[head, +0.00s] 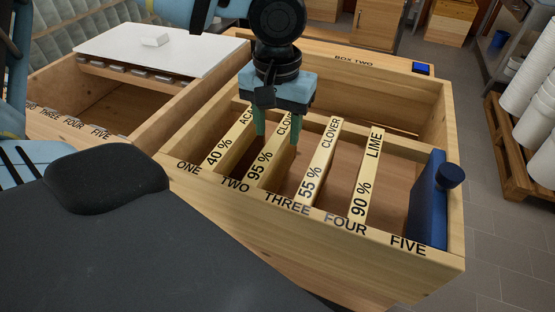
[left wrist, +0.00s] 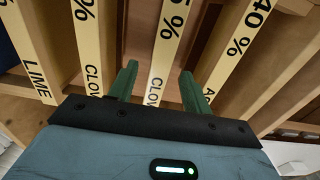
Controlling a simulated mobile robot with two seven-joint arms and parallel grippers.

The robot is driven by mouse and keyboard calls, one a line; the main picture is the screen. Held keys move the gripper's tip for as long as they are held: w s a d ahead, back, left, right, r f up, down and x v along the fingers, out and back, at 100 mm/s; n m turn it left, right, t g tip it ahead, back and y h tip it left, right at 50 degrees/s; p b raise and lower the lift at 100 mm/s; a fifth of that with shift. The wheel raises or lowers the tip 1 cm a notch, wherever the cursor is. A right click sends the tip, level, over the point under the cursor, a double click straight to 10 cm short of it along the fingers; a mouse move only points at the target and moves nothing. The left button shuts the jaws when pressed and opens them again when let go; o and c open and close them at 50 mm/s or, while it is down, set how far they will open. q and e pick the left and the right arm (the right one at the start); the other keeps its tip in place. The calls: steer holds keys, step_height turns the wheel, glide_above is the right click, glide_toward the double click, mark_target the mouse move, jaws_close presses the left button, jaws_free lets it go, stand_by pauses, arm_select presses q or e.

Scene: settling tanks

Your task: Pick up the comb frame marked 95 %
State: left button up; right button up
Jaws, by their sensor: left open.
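The comb frame marked 95 % (head: 268,160) is a pale wooden bar lettered CLOVER, in slot TWO of the open wooden box marked BOX TWO (head: 220,196). My left gripper (head: 277,142) is over this bar, pointing down and open. Its green fingers stand on either side of the bar, apart from each other. In the left wrist view the bar (left wrist: 168,48) runs between the two fingers, and its number is partly cut off at the top edge. I cannot tell whether the fingers touch it. My right gripper is not in view.
Neighbouring frames are 40 % (head: 222,147), 55 % (head: 318,165) and 90 % LIME (head: 367,172). A blue panel with a knob (head: 427,205) stands in slot FIVE. Another wooden box with a white lid (head: 120,45) is at left. White buckets (head: 530,95) stand on a pallet at right.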

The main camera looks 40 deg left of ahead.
mark_target(276, 164)
arm_select(q)
steer(key=shift+w+f, duration=0.1)
steer(key=shift+f, duration=0.45)
steer(key=shift+s+f+p, duration=0.15)
steer(key=shift+f, duration=1.15)
steer(key=shift+s+f+p, duration=0.15)
steer(key=shift+f, duration=1.15)
steer(key=shift+r, duration=0.1)
jaws_close()
